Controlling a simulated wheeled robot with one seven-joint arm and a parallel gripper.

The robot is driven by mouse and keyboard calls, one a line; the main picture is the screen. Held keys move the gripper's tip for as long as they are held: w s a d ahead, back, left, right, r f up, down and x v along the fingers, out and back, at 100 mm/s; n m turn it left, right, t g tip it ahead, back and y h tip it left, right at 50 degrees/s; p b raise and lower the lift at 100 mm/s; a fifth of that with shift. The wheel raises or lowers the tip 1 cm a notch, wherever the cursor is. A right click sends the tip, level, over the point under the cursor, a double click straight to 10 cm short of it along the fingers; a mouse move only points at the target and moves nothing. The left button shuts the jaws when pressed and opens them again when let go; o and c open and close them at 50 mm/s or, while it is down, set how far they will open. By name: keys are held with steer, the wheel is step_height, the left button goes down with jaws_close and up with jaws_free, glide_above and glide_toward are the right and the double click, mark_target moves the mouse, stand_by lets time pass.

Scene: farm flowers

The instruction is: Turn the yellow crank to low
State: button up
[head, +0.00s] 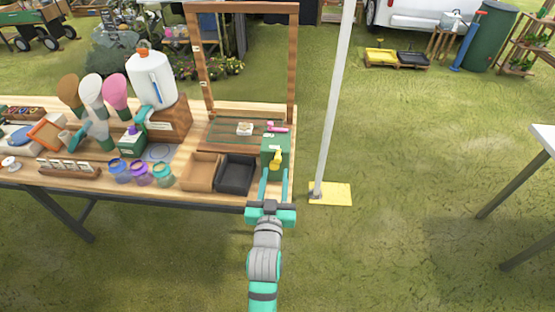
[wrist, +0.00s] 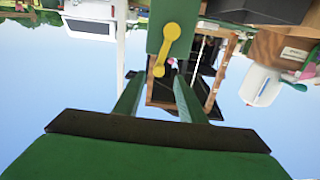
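The yellow crank (head: 276,157) is on the front of a green box (head: 268,148) at the table's right end. In the wrist view, which is upside down, the crank (wrist: 171,45) shows as a yellow bar with a round end on each side, slightly slanted, on the green box (wrist: 160,14). My gripper (head: 274,174) is open, its two teal fingers apart and pointing at the crank from the near side. In the wrist view the gripper (wrist: 157,80) has nothing between its fingers, and the crank lies just past the tips. Any dial marks are too small to read.
A brown tray (head: 202,172) and a black tray (head: 235,175) sit left of the green box. A wooden frame (head: 203,70) stands behind it. A white pole (head: 335,100) on a yellow base rises to the right. Grass is open around my arm.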

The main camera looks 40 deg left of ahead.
mark_target(277, 161)
steer(key=x, duration=0.7)
steer(key=shift+w, duration=0.25)
steer(key=shift+c, duration=0.6)
jaws_close()
steer(key=shift+a, duration=0.15)
